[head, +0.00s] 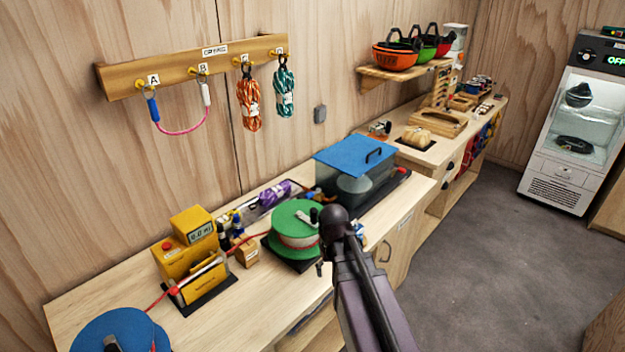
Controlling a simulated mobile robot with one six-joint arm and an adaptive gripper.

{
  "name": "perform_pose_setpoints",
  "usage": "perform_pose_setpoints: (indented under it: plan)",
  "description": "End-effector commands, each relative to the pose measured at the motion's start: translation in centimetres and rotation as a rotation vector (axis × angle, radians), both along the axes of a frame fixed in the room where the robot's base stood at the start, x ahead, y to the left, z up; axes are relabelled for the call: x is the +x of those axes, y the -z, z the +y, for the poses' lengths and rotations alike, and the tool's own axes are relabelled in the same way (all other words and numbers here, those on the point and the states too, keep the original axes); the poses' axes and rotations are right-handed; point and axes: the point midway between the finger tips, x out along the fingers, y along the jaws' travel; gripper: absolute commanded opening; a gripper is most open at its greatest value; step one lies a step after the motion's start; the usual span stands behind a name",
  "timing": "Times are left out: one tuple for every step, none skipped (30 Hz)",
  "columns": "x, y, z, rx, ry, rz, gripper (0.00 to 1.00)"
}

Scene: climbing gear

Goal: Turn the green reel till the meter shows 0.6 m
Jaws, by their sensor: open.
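The green reel (290,213) lies flat on the wooden bench, with pale cord wound on it and a crank on top ending in a black knob (314,215). My gripper (328,232) is at the reel's right edge, close to the knob. It is open, its fingers are mostly hidden by my dark arm, and I cannot tell whether it touches the knob. The yellow meter (190,262) stands left of the reel; its small display (200,231) appears to read 0.0 m. A red cord runs from the reel through the meter towards a blue reel (120,332).
A clear case with a blue lid (355,155) stands just behind and right of the green reel. Small bottles and a wooden block (247,253) sit between meter and reel. A peg rail (195,66) holds ropes above. Grey floor (480,260) is open at right.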

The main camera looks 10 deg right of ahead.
Motion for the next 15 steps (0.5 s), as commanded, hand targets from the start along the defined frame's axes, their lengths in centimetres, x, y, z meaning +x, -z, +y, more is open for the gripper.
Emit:
perform_pose_setpoints:
  plan:
    - [2.5,-1.8,0.0,0.000,-0.021,0.000,0.78]
    - [3.5,-2.4,0.0,0.000,-0.034,0.000,0.78]
    - [4.9,-3.2,0.0,0.000,-0.054,0.000,0.78]
    - [6.0,-3.8,0.0,0.000,-0.069,0.000,0.78]
    - [7.1,-4.4,0.0,0.000,-0.085,0.000,0.78]
    - [8.6,-5.2,0.0,0.001,-0.107,0.000,0.78]
    - [9.7,-5.8,0.0,0.001,-0.123,0.000,0.78]
    - [10.8,-6.4,0.0,0.001,-0.140,0.000,0.78]
    - [12.2,-7.2,0.0,0.001,-0.161,0.000,0.78]
    - [13.3,-7.7,0.0,0.001,-0.178,0.000,0.78]
    - [14.4,-8.3,0.0,0.001,-0.193,0.000,0.78]
    - [15.7,-9.0,0.0,0.001,-0.214,0.000,0.78]
    - [16.7,-9.5,0.0,0.001,-0.229,0.000,0.78]
    - [17.6,-10.0,0.0,0.001,-0.243,0.000,0.78]
    - [18.8,-10.6,0.0,0.001,-0.261,0.001,0.78]
